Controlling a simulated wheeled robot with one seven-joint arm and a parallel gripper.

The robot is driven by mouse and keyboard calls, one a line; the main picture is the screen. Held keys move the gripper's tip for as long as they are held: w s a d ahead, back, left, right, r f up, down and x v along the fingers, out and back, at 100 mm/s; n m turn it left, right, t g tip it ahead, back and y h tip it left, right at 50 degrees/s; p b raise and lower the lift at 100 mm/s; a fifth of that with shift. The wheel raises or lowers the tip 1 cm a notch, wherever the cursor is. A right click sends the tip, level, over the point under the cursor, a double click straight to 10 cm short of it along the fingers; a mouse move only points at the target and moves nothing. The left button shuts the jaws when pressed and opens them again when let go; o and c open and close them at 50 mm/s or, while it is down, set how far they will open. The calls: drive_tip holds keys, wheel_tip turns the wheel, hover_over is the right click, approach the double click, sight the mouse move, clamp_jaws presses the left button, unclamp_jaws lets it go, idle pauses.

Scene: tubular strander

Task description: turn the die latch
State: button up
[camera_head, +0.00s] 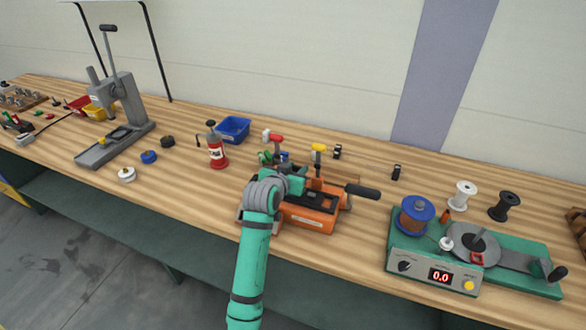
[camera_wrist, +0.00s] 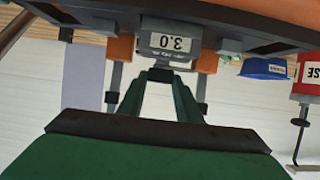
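The orange bench machine (camera_head: 308,218) stands at the middle of the bench, partly hidden behind my arm. My gripper (camera_wrist: 161,76) reaches over its left part; in the head view the fingertips are hidden behind the wrist. In the wrist view, which looks upside down, the two green fingers run close together up to a grey die block (camera_wrist: 172,42) marked 3.0. A dark piece shows at their tips, just below the block. I cannot tell whether they hold it or touch the block. The die latch cannot be singled out for sure.
A black-handled lever (camera_head: 362,191) sticks out right of the machine. A green winder (camera_head: 440,272) with spools is at right, a grey lever press (camera_head: 118,110) at left.

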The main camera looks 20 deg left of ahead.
drive_tip(key=shift+a+r, duration=0.1)
drive_tip(key=shift+a, duration=0.35)
drive_tip(key=shift+d+n+y, duration=0.3)
drive_tip(key=shift+d+y, duration=0.1)
drive_tip(key=shift+d, duration=0.15)
drive_tip(key=shift+d+n+y, duration=0.25)
drive_tip(key=shift+n+y, duration=0.65)
drive_tip(key=shift+y, duration=0.1)
drive_tip(key=n+y, duration=0.1)
drive_tip(key=n+g+y, duration=0.1)
drive_tip(key=y, duration=0.1)
drive_tip(key=n+y, duration=0.1)
drive_tip(key=n, duration=0.1)
drive_tip(key=shift+w+d+g+y, duration=0.2)
drive_tip(key=shift+d+g+y, duration=0.1)
drive_tip(key=shift+a+n+y, duration=0.3)
drive_tip(key=shift+n+y, duration=0.1)
drive_tip(key=shift+g, duration=0.3)
drive_tip(key=shift+d+y, duration=0.1)
drive_tip(key=shift+y, duration=0.2)
drive_tip(key=shift+d, duration=0.15)
